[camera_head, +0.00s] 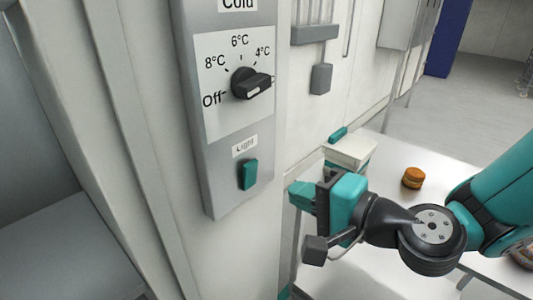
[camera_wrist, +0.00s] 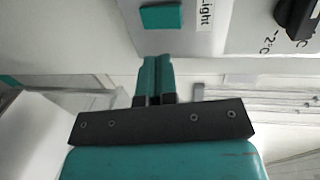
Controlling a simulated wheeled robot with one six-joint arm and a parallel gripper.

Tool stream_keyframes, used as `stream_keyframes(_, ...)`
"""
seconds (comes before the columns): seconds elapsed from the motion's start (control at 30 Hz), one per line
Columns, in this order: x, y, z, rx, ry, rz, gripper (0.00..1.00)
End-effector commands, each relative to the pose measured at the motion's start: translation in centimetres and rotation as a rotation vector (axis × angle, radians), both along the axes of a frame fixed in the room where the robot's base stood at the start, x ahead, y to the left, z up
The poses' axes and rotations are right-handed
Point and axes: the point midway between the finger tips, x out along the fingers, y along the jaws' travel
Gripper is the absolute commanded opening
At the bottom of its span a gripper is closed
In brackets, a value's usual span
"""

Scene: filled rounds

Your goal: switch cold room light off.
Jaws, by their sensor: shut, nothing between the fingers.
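The light switch (camera_head: 248,174) is a small teal rocker low on the grey control panel (camera_head: 222,180), under a "Light" label (camera_head: 244,146). The switch also shows at the top of the wrist view (camera_wrist: 161,17). I cannot tell from its tilt whether it is on or off. My gripper (camera_head: 292,193) is to the right of the switch and slightly lower in the head view, apart from it. In the wrist view the closed teal fingertips (camera_wrist: 155,60) point toward the panel, just below the switch. They hold nothing.
A black temperature knob (camera_head: 250,84) with marks from Off to 4°C sits above the switch and shows in the wrist view (camera_wrist: 297,15). A white table (camera_head: 395,190) to the right bears a round orange-brown item (camera_head: 413,178) and a pale box (camera_head: 351,150).

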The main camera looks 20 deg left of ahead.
Motion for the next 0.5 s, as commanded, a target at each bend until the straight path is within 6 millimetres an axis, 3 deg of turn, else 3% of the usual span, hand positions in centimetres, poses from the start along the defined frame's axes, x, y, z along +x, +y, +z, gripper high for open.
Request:
stream_keyframes(0.2, 1.7, 4.2, 0.0, -0.001, 0.001, 0.002, 0.0)
stream_keyframes(0.5, 2.8, 6.8, 0.2, 0.0, -0.001, 0.0, 0.0)
